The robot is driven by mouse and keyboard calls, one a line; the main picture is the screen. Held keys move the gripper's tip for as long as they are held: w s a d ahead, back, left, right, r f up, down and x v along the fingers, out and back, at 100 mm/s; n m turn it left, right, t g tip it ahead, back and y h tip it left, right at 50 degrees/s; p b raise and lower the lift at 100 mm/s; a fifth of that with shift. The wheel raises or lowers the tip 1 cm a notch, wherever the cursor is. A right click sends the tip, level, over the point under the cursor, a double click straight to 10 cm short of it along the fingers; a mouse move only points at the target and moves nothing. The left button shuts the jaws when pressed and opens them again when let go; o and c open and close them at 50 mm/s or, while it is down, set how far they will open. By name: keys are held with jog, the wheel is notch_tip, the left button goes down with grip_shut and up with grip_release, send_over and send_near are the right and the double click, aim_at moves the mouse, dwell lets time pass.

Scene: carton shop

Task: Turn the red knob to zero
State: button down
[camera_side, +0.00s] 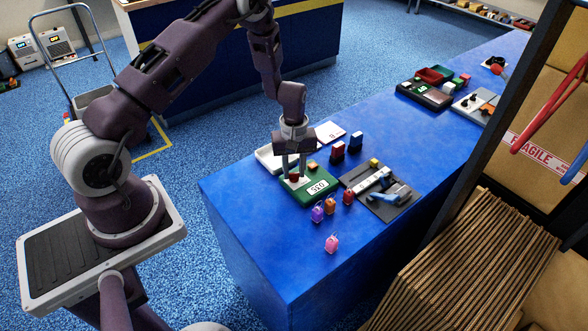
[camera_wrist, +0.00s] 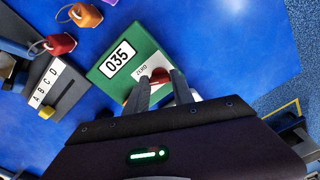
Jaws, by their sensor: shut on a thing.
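The red knob (camera_side: 294,177) sits on a green box (camera_side: 318,197) on the blue bench. My gripper (camera_side: 295,174) points down over it, with one finger on each side. In the wrist view the red knob (camera_wrist: 159,76) shows between the fingertips of my gripper (camera_wrist: 160,84), which is shut on it and partly hides it. The green box (camera_wrist: 122,48) carries a white display reading 035 in that view. A pale plate beside the knob is marked ZERO (camera_wrist: 142,70). Which way the knob's pointer faces is hidden.
Small padlocks stand close by: purple (camera_side: 317,212), orange (camera_side: 330,205), red (camera_side: 348,197) and pink (camera_side: 332,243). A dark board (camera_side: 385,207) with a lettered strip lies right of the box. A white tray (camera_side: 268,158) sits behind. The bench's front left is clear.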

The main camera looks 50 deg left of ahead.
jog(key=m, duration=0.6)
jog(key=shift+m, duration=0.3)
dwell(0.4)
jog(key=c, duration=1.1)
grip_release()
jog(key=shift+r, duration=0.1)
